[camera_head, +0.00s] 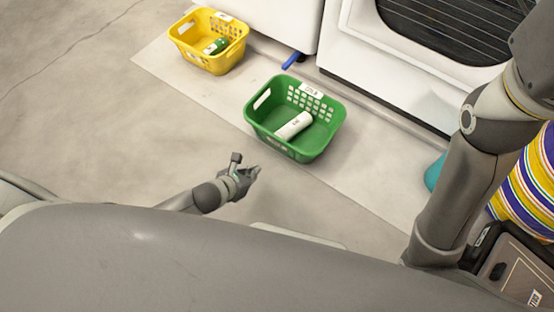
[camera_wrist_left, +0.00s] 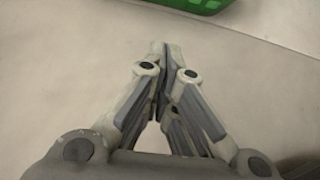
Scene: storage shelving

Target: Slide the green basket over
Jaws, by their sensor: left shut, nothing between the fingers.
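The green basket (camera_head: 258,128) stands upright on the pale floor strip near the middle of the head view. It holds a white bottle-like item (camera_head: 294,126). My left gripper (camera_head: 255,172) is below and to the left of the basket, apart from it, over the floor. In the left wrist view its fingers (camera_wrist_left: 165,48) meet at the tips with nothing between them. A bit of the green basket (camera_wrist_left: 195,4) shows at the top edge there. My right arm comes in at the right of the head view, but its gripper cannot be seen.
A yellow basket (camera_head: 207,58) with a green item (camera_head: 216,46) stands at the upper left. White appliances (camera_head: 385,68) line the back, with a blue object (camera_head: 291,60) at their foot. A striped round thing (camera_head: 525,195) is at the right. The floor at left is clear.

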